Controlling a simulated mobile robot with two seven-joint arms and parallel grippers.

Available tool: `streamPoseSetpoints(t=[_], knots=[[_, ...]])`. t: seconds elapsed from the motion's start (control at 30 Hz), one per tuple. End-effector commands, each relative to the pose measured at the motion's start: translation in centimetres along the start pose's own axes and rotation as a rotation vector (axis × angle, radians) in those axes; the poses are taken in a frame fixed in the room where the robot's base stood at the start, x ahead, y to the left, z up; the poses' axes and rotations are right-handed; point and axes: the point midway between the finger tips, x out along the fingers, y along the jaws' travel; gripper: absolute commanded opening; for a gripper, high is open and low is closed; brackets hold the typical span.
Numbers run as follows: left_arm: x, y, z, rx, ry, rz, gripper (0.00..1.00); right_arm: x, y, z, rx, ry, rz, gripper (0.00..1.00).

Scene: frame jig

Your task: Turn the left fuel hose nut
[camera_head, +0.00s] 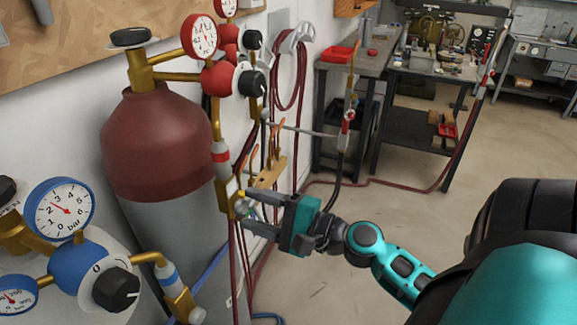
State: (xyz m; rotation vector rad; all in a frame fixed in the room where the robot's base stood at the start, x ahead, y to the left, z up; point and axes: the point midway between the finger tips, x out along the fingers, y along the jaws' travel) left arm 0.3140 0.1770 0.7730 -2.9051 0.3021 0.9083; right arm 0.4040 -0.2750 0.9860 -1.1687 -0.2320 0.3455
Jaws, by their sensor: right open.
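My right gripper (247,210) is in the middle of the head view, its arm coming in from the lower right. Its two fingers are apart and point left, one above the other. A small silvery-brass hose nut (241,206) shows at the fingertips, at the lower end of the brass fitting under the red regulator (219,78). The nut lies between the heights of the two tips; I cannot tell whether they touch it. Red hoses (235,262) hang below it. My left gripper is not in view.
A dark red gas cylinder (158,140) stands at the left by the wall. A blue regulator (80,262) with gauges is at the lower left. A brass torch bracket (268,172) sits just above the gripper. Workbenches (440,72) stand at the back; the floor between is mostly clear.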

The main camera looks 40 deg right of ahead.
Motion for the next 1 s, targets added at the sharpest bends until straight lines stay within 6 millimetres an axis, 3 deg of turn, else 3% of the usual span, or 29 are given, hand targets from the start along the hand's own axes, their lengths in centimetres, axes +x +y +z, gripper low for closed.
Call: streamPoseSetpoints(t=[0.5,0.7,1.0], knots=[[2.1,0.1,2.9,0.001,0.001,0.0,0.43,-9.8,0.3,-0.1,-0.001,0.005,0.001,0.55],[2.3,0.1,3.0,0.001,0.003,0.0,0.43,-11.7,0.1,0.0,-0.001,0.002,-0.001,0.55],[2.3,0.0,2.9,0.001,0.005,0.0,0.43,-12.0,0.0,0.0,-0.001,0.0,0.0,0.55]])
